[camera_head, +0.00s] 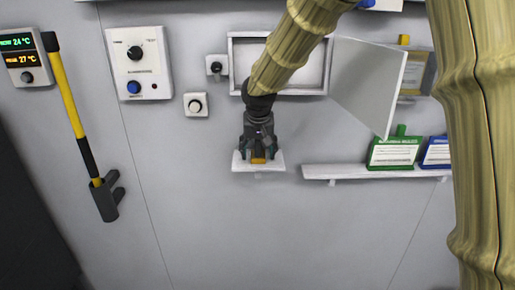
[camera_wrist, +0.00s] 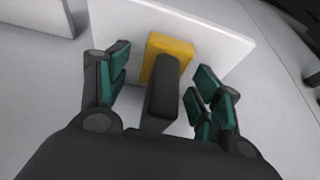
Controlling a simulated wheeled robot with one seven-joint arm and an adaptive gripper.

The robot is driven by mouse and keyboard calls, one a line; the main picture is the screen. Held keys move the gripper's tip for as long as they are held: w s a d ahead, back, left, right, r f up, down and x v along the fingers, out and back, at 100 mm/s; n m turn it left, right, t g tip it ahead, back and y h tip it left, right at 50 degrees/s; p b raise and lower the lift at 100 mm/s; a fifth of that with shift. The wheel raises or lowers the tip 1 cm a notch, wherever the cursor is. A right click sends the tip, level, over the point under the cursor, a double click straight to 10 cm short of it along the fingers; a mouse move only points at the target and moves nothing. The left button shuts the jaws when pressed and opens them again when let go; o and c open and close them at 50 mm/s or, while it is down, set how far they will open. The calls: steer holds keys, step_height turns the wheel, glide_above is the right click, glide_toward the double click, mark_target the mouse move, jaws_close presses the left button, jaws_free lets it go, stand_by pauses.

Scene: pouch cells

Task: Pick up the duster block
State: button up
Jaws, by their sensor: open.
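The duster block shows in the wrist view as a yellow block (camera_wrist: 170,56) with a dark grey handle part (camera_wrist: 162,90) towards me. It sits on a small white shelf (camera_wrist: 225,40) on the wall. In the head view only a small yellow-orange part of the block (camera_head: 258,160) shows at the small shelf (camera_head: 240,167); the rest is hidden by my gripper (camera_head: 258,150). In the wrist view my gripper (camera_wrist: 165,95) is open, with a teal-padded finger on each side of the dark handle part. Gaps show between it and both fingers.
An open box (camera_head: 236,68) with its door (camera_head: 368,80) swung out is above and right of the small shelf. A longer shelf (camera_head: 345,178) with green (camera_head: 393,152) and blue (camera_head: 436,152) cards stands to the right. Knob panels (camera_head: 140,62) are at left. The wall below is clear.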

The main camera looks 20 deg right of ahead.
steer(key=c, duration=1.1)
steer(key=shift+w+r+b, duration=0.1)
steer(key=shift+r+b, duration=0.75)
steer(key=shift+r, duration=0.05)
steer(key=shift+b+v, duration=0.55)
steer(key=shift+v, duration=0.3)
steer(key=s+d+r+p, duration=0.1)
steer(key=s+p, duration=0.2)
steer(key=s, duration=0.4)
steer(key=s+d+p, duration=0.2)
steer(key=s, duration=0.6)
steer(key=shift+d+r+p, duration=0.3)
steer(key=shift+r+p, duration=0.05)
steer(key=shift+p, duration=0.05)
